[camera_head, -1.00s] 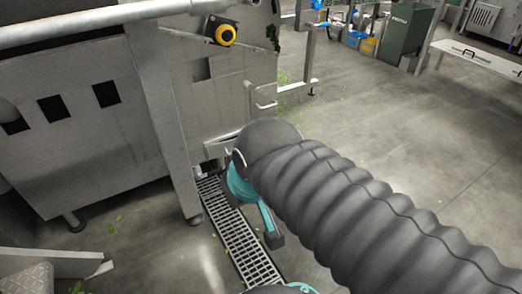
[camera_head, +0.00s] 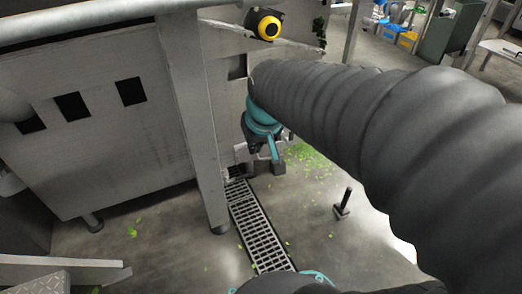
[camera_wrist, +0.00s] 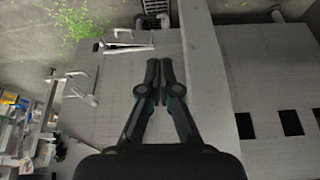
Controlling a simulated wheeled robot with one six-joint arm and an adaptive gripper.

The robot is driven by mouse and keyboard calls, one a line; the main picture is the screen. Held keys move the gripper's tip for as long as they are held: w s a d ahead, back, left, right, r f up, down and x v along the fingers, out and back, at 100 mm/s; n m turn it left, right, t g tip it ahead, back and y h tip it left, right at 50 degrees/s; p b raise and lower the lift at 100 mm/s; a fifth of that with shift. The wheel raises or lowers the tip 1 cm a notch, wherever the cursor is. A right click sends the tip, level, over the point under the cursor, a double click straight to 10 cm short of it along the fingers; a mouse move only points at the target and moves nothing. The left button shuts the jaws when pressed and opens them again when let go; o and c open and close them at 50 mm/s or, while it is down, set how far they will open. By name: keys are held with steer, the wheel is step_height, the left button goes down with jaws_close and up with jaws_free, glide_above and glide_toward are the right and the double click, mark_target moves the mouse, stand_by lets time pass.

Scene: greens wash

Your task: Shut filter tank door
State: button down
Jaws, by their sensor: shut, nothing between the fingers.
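The grey filter tank (camera_head: 110,150) fills the left of the head view; its metal wall also shows in the wrist view (camera_wrist: 195,125). In the wrist view, a light-edged hatch-like part (camera_wrist: 127,46) juts from the wall by the floor, and a bar handle (camera_wrist: 82,87) stands out to its left. I cannot tell for sure which is the door or how far it stands open. My gripper (camera_wrist: 160,80) is shut and empty in front of the wall, apart from both parts.
A floor drain grate (camera_head: 258,235) runs beside the tank leg (camera_head: 205,130). Leaf scraps (camera_head: 312,160) lie on the floor. A small dark post (camera_head: 343,205) stands on open floor at right.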

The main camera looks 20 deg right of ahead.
steer(key=w+d+f+g+b, duration=0.1)
steer(key=w+d+f, duration=0.6)
steer(key=w+f, duration=0.45)
steer(key=w+d+f+b, duration=0.1)
steer(key=w+d+f, duration=0.2)
steer(key=w+f, duration=0.2)
steer(key=w+d+f+b, duration=0.1)
steer(key=w+d+f, duration=0.2)
steer(key=f, duration=0.9)
steer(key=w+d+f+m+b, duration=0.1)
steer(key=w+d+f, duration=0.2)
steer(key=w+f, duration=0.4)
steer(key=shift+w+d+f+g, duration=0.2)
steer(key=shift+w+f+g, duration=0.1)
steer(key=shift+f, duration=0.6)
